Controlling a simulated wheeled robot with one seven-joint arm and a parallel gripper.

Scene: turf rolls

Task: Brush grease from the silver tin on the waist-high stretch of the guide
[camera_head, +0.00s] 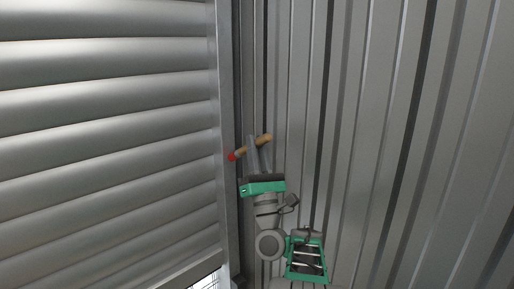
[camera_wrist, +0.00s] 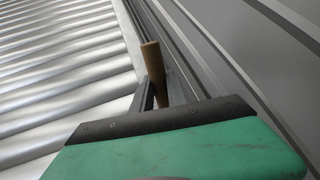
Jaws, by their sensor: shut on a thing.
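My gripper (camera_head: 256,148) is shut on a brush (camera_head: 264,139) with a tan wooden handle and a red tip. In the head view the brush lies tilted, its red end at lower left against or close to the vertical guide (camera_head: 226,90) beside the slatted shutter. I cannot tell whether it touches. In the wrist view the wooden handle (camera_wrist: 150,60) stands up between the two grey fingers of my gripper (camera_wrist: 160,90); the red end is hidden there. The silver tin is not in view.
A grey slatted roller shutter (camera_head: 110,130) fills the left side. A ribbed metal wall (camera_head: 380,120) stands close on the right. A gap with a white mesh-like patch (camera_head: 212,279) shows at the shutter's bottom edge. My arm is in the narrow corner between shutter and wall.

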